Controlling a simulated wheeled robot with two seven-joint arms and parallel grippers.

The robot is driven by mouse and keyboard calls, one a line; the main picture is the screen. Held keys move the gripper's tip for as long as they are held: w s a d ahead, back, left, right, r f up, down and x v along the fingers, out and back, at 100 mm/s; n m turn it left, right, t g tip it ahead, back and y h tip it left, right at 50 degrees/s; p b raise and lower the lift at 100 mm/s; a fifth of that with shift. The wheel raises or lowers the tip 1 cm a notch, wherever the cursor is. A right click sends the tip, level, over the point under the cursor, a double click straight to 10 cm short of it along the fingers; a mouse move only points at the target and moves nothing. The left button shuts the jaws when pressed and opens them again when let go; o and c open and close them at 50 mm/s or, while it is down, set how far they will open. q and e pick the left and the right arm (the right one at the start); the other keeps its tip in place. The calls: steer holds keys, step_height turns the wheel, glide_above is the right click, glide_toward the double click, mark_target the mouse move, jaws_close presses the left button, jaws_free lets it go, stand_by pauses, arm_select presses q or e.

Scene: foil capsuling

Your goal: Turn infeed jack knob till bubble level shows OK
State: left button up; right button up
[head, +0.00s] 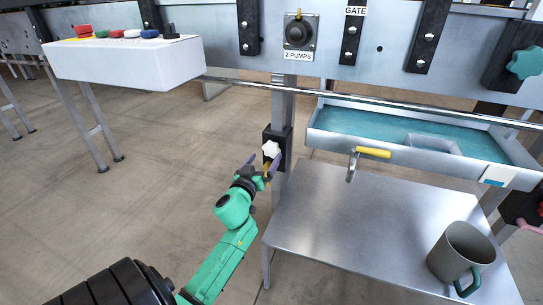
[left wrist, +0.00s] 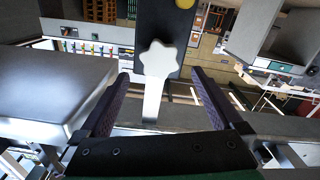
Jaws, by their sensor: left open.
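The white star-shaped jack knob (head: 270,149) sits on a black block on a steel leg below the machine frame. In the left wrist view the knob (left wrist: 158,58) is in the middle, with a pale stem below it. My left gripper (head: 263,162) is open right in front of the knob. Its dark purple fingers (left wrist: 160,76) stand to either side of the knob in the picture, with visible gaps; contact is not seen. I cannot make out a bubble level or its reading. My right gripper is not in view.
A steel table (head: 345,225) stands right of my left arm, with a grey-green mug (head: 455,250) on it. Above it are a blue-lined tray (head: 350,125) and a yellow-handled valve (head: 373,152). A button box (head: 125,62) juts out at upper left.

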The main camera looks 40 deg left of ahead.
mark_target(270, 150)
arm_select(q)
steer(key=b+x, duration=0.1)
steer(key=x, duration=0.3)
steer(key=shift+w+a+f, duration=0.1)
steer(key=shift+w+a, duration=0.05)
steer(key=shift+w, duration=0.35)
steer(key=c, duration=1.3)
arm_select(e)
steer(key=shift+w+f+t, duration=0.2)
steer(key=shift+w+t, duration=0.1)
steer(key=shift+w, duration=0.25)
